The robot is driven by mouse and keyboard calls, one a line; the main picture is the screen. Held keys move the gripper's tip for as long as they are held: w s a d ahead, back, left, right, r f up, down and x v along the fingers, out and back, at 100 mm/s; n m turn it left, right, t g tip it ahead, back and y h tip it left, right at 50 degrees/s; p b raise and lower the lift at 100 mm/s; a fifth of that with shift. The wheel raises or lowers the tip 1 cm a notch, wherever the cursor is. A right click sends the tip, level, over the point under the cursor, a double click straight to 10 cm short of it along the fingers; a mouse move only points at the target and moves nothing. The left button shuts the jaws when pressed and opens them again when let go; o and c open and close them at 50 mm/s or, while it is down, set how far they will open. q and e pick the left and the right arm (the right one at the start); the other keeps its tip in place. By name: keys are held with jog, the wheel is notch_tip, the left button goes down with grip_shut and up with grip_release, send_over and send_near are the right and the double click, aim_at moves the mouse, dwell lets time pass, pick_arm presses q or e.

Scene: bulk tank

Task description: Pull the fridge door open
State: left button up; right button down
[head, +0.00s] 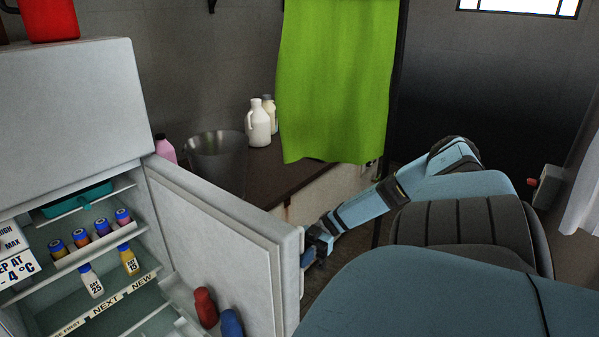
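The white fridge (70,95) stands at the left with its interior in view. Its door (225,245) stands wide open, swung out to the right, with its inner face toward me. My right gripper (307,257) is at the free outer edge of the door, at the end of a light blue arm coming in from the right. The fingers are small and partly hidden by the door edge, so I cannot tell whether they are shut on the handle. My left gripper is not in view.
Inside the fridge are several small bottles (100,228) on shelves and a teal tray (78,200). A red bottle (205,307) and a blue one (231,322) are by the door. Behind the door, a counter (270,173) holds a metal bucket (216,155) and white jugs (258,123). A green cloth (335,80) hangs above.

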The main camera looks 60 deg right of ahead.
jog(key=c, duration=1.1)
grip_release()
jog(key=d+b, duration=0.1)
jog(key=d, duration=0.3)
jog(key=s+d+b, duration=0.1)
jog(key=d, duration=0.4)
jog(key=s+d+b, duration=0.1)
jog(key=d, duration=0.3)
jog(key=shift+s+d, duration=0.15)
jog(key=shift+d, duration=0.2)
